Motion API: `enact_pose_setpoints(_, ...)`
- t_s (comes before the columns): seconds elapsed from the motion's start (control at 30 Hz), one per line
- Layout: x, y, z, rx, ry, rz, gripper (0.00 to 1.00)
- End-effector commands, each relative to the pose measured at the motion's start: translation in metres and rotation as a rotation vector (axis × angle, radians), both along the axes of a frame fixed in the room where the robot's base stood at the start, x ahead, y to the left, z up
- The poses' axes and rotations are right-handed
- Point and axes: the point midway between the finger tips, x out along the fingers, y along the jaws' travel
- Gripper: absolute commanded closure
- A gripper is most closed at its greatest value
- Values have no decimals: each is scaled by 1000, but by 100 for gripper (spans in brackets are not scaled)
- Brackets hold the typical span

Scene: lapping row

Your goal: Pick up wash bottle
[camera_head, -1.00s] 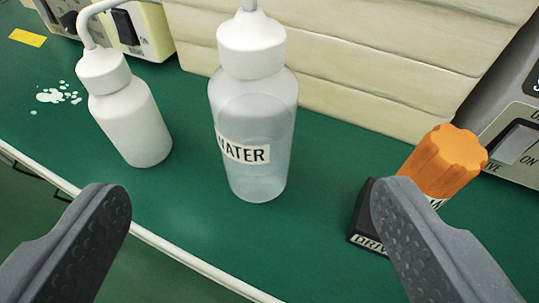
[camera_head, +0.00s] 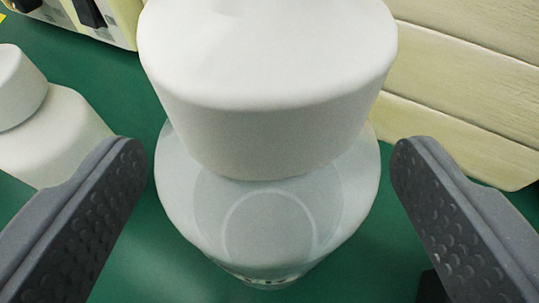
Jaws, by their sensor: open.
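The wash bottle (camera_head: 268,215) with a clear body and a white cap (camera_head: 265,85) stands upright on the green bench, close in the middle of the view. Its label is almost wholly hidden below the bulge of the body. My gripper (camera_head: 268,150) is open, with one dark finger to the left of the bottle and one to the right. A gap shows between each finger and the bottle. A second, opaque white bottle (camera_head: 50,130) stands to the left, partly behind my left finger.
The green bench top (camera_head: 140,240) shows around the bottle. A cream ribbed panel (camera_head: 460,90) rises behind at the right. A cream switch box (camera_head: 120,15) is at the upper left. A dark object (camera_head: 432,290) shows at the lower right edge, partly hidden by my right finger.

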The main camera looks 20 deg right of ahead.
Motion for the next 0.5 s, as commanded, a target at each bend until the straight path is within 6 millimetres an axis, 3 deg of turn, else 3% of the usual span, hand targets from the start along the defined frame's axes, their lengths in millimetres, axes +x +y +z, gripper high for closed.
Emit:
enact_pose_setpoints(0.13,15,-6,-6,-2,-3,0,21)
enact_pose_setpoints(0.37,17,-7,-6,-1,-3,1,21)
enact_pose_setpoints(0.4,17,-7,-6,-1,-3,1,24)
enact_pose_setpoints(0.5,17,-7,-6,-1,-3,1,52)
